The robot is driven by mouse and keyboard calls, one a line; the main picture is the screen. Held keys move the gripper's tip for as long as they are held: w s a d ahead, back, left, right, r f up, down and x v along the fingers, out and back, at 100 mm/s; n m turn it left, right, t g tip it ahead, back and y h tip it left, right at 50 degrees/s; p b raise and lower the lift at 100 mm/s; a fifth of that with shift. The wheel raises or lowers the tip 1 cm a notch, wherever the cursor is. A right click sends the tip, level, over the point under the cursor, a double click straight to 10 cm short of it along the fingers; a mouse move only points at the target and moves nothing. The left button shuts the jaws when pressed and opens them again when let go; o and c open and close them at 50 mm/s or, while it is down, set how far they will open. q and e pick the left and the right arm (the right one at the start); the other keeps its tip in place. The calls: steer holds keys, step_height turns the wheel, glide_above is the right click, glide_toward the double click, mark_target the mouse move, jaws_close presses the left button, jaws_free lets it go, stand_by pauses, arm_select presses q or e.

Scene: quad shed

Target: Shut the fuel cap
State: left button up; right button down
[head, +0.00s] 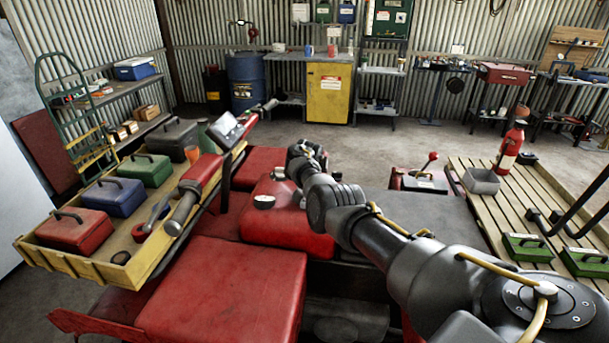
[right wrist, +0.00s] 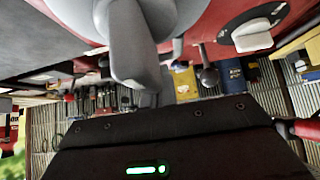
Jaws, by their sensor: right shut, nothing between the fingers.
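The red fuel tank (head: 290,225) of the quad is in the middle of the head view. A small round fitting with a pale face and dark rim (head: 264,202) is on its upper left. My right gripper is shut and empty over the tank's far side. The right wrist view shows a black dial with a white lever (right wrist: 253,38) on red bodywork. My left gripper is out of view.
A yellow tray (head: 90,265) with several toolboxes stands at the left, by the handlebar grip (head: 183,212). A slatted wooden rack (head: 500,215) with green boxes and a red extinguisher (head: 511,140) is at the right. Open floor lies behind the quad.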

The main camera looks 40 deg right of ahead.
steer(key=r+p, duration=0.2)
steer(key=r, duration=0.1)
steer(key=r+p, duration=0.1)
steer(key=shift+w+d+r+p, duration=0.15)
steer(key=shift+w+r+p, duration=0.1)
steer(key=shift+r+p, duration=0.1)
steer(key=v, duration=0.9)
steer(key=shift+d+r, duration=0.15)
steer(key=shift+r, duration=0.25)
steer(key=shift+f, duration=0.1)
